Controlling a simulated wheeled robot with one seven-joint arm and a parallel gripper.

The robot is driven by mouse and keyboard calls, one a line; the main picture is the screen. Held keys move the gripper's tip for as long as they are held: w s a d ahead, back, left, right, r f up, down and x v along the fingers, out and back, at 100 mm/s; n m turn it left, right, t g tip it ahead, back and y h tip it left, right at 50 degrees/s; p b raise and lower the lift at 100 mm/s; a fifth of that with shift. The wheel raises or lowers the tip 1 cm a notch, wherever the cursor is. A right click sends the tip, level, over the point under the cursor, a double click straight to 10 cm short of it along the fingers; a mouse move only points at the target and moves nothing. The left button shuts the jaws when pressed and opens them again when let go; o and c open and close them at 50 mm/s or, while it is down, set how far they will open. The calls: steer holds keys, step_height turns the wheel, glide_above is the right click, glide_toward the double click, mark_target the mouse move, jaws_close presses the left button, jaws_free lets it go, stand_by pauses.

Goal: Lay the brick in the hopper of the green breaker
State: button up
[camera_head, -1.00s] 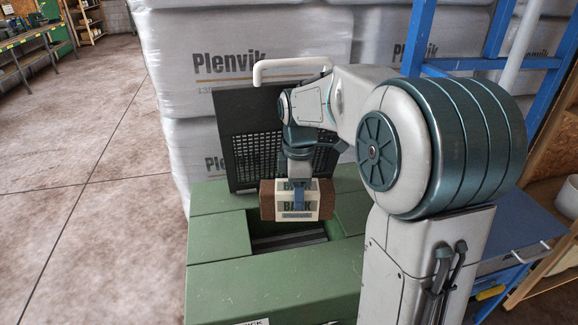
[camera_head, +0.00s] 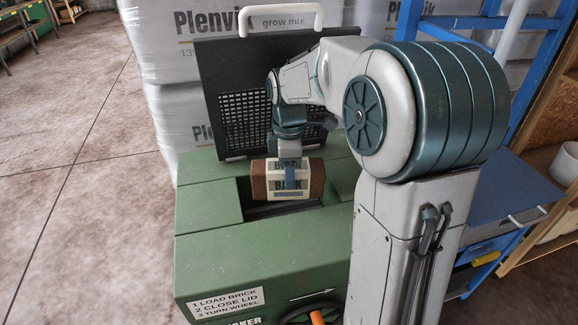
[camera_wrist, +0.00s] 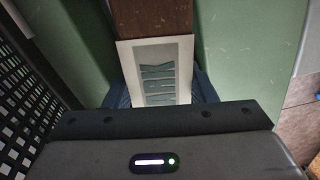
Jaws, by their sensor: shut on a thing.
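The brick (camera_head: 260,184) is brown with a pale printed wrapper around its middle. It also shows in the wrist view (camera_wrist: 155,18), with its label facing the camera. My gripper (camera_head: 290,180) is shut on the brick and holds it level over the hopper opening (camera_head: 262,211) of the green breaker (camera_head: 262,250). I cannot tell whether the brick's underside is within the opening. The breaker's dark lid (camera_head: 225,85) with its mesh panel and pale handle stands raised behind the hopper.
A placard (camera_head: 228,302) with loading steps and a wheel with an orange knob (camera_head: 317,318) are on the breaker's front. Wrapped "Plenvik" sacks (camera_head: 165,70) stand behind it. A blue rack (camera_head: 525,65) stands to the right. Open concrete floor (camera_head: 75,190) lies to the left.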

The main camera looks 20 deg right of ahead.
steer(key=shift+f+b, duration=1.75)
steer(key=shift+f, duration=1.2)
steer(key=o, duration=1.4)
step_height(320, 180, up, 5)
steer(key=p, duration=0.4)
